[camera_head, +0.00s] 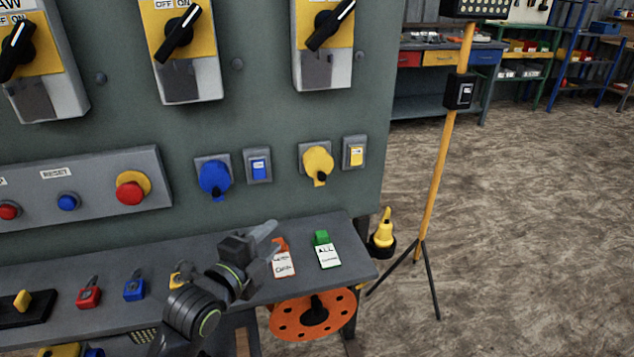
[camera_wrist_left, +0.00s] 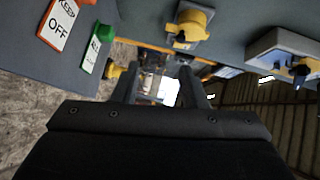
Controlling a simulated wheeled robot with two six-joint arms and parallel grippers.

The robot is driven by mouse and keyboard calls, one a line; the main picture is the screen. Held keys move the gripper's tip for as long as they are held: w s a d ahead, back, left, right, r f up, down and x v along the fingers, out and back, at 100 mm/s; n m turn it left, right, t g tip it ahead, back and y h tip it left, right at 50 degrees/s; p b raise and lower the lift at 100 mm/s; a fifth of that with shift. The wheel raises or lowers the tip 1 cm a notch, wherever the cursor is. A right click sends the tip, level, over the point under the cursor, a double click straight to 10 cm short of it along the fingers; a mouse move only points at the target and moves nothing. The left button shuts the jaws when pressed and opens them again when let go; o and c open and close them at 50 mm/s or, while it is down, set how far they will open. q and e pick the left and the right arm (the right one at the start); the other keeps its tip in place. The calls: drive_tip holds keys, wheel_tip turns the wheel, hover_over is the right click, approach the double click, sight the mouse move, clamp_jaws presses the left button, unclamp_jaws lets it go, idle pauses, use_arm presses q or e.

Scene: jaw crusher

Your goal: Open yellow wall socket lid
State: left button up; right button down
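The yellow wall socket (camera_head: 318,162) is on the grey-green panel, right of the blue socket. Its round yellow lid covers the front, so it looks closed. In the left wrist view the yellow socket (camera_wrist_left: 188,25) shows at the top, beyond the fingers. My left gripper (camera_head: 268,233) is above the shelf, below and left of the yellow socket and apart from it. In the left wrist view its two fingers (camera_wrist_left: 158,88) stand apart with nothing between them. My right gripper is not in view.
Red-topped (camera_head: 283,262) and green-topped (camera_head: 326,250) tags lie on the shelf (camera_head: 352,262) by the gripper. A yellow tripod pole (camera_head: 437,185) stands at right. Space before the sockets is clear.

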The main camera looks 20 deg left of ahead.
use_arm(q)
wheel_tip(320, 180, up, 3)
drive_tip(key=w+m+t, duration=0.1)
drive_tip(key=m, duration=0.1)
approach(320, 179)
drive_tip(key=shift+h, duration=0.4)
drive_tip(key=w, duration=0.5)
drive_tip(key=w+d, duration=0.1)
drive_tip(key=w, duration=0.2)
drive_tip(key=shift+w+d+f, duration=0.1)
drive_tip(key=shift+w+d, duration=0.05)
drive_tip(key=shift+w, duration=0.1)
clamp_jaws()
drive_tip(key=shift+p, duration=0.3)
